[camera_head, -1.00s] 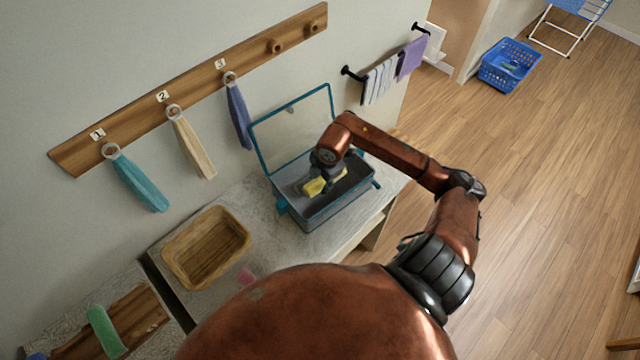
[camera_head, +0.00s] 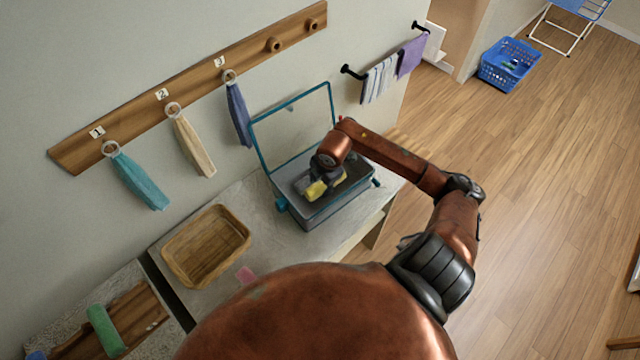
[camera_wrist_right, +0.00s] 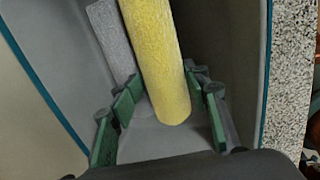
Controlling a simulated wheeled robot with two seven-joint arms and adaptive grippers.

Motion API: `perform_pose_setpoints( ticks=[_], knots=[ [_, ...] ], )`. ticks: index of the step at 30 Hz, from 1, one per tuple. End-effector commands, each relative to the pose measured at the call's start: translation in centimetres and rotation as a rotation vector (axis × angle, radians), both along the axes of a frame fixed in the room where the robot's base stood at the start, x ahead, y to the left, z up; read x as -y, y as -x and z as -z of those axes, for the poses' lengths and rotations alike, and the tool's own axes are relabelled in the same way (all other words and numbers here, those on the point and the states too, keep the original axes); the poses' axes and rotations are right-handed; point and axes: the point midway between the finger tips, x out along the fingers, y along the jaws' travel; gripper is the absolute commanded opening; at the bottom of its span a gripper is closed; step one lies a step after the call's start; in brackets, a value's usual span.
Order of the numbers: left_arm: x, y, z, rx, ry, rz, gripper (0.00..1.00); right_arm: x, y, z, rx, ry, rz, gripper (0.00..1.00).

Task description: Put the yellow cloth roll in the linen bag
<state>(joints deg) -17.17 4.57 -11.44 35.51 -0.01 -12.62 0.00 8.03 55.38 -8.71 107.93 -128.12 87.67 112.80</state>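The linen bag (camera_head: 325,212) is a grey box-shaped bag with teal trim, standing on the counter with its lid raised against the wall. The yellow cloth roll (camera_head: 322,188) is inside the bag's opening; it also shows in the right wrist view (camera_wrist_right: 158,60), lying between the bag's walls. My right gripper (camera_head: 325,178) reaches down into the bag over the roll. Its green-padded fingers stand on both sides of the roll, with a visible gap on the left, so it looks open. Whether the roll rests on the bag's floor is hard to tell. My left gripper is out of view.
A grey textured roll (camera_wrist_right: 112,40) lies beside the yellow one in the bag. A green roll (camera_head: 105,330) lies on a board at lower left. Towels hang on the wall.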

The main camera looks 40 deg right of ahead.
Motion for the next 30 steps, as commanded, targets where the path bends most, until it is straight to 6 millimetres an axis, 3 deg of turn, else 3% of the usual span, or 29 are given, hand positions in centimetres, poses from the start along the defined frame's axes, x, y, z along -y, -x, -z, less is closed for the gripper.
perform_pose_setpoints(
  ticks=[5,16,20,30],
  knots=[
    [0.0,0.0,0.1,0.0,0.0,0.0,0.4,0.0,0.3,0.4,-0.009,0.0,0.0,0.55],
    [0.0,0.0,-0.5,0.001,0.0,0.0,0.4,0.0,0.2,-0.5,-0.005,0.0,0.0,0.55],
    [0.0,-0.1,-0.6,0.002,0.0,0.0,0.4,0.0,0.3,-2.3,-0.001,0.001,-0.001,0.55],
    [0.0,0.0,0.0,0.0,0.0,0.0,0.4,0.0,2.0,-9.3,-0.002,0.002,-0.001,0.55]
  ],
)
